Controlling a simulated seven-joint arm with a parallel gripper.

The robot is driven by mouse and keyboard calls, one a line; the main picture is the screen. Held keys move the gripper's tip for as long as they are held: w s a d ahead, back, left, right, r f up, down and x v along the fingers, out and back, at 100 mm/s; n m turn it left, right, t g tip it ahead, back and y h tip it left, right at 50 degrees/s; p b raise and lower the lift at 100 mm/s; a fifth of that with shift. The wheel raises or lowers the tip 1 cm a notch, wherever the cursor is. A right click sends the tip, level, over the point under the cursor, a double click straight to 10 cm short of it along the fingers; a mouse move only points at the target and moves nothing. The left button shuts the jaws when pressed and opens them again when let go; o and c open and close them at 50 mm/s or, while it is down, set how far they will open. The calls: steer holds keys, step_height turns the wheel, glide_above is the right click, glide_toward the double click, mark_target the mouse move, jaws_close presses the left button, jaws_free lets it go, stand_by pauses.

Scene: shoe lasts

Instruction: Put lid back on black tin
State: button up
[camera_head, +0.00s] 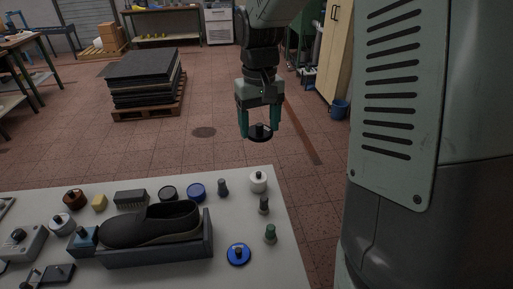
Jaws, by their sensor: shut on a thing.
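My gripper (259,126) is shut on a black lid (259,134), a flat round disc with a small knob. It holds the lid level in the air beyond the table's far edge. The black tin (168,193) is a short round tin at the back of the table, left of a blue tin (196,191). My gripper is above, beyond and to the right of both tins. The black tin shows a dark top with no lid on it.
A dark shoe (155,224) lies in a grey tray (160,255). A blue lid (238,254) lies to its right. Small upright items, including a white spool (258,181), stand along the right side. A brush (130,198) and a yellow block (99,203) are left of the tins.

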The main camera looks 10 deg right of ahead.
steer(key=w+a+f+n, duration=0.2)
steer(key=w+a, duration=0.3)
steer(key=a, duration=0.2)
steer(key=n, duration=0.9)
glide_above(167, 192)
step_height(167, 192, down, 18)
steer(key=shift+f, duration=3.35)
steer(key=shift+f, duration=0.15)
steer(key=o, duration=1.1)
steer(key=shift+o, duration=0.3)
